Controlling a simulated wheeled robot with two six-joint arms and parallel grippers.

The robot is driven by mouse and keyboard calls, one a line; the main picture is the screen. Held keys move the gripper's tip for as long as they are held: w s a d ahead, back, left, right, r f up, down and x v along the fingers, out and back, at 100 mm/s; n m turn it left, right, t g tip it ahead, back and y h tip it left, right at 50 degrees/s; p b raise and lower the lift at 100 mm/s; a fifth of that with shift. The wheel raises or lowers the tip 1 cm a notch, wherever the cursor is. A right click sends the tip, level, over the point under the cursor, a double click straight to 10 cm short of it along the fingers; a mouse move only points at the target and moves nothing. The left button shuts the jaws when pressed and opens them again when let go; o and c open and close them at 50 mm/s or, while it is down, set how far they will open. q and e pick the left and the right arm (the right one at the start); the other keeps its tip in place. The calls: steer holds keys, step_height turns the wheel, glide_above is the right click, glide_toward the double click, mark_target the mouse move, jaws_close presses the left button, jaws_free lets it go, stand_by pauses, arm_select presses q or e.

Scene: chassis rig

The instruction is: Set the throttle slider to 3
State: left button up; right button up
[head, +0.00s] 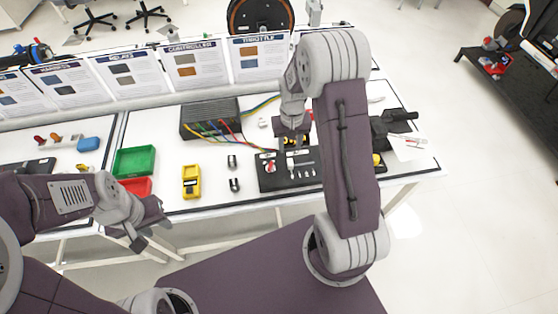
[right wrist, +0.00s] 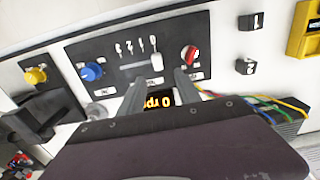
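The throttle slider has a white handle (right wrist: 156,62) on a black control panel (right wrist: 112,52). In the right wrist view the handle sits at the right end of its slot, by the red knob (right wrist: 190,54). My left gripper (head: 147,226) is open and empty before the table.
A blue knob (right wrist: 91,71) and a yellow knob (right wrist: 36,75) lie along the panels. A wired black box (head: 210,118), a yellow meter (head: 191,182), and green (head: 134,161) and red (head: 134,187) trays stand left of the panel. Paper cards line the back.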

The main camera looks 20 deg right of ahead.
mark_target(290, 161)
steer(key=shift+d+f, duration=0.2)
steer(key=shift+f, duration=0.1)
step_height(290, 161, down, 9)
steer(key=shift+s+r, duration=0.1)
steer(key=shift+s, duration=0.05)
jaws_close()
stand_by(1.4)
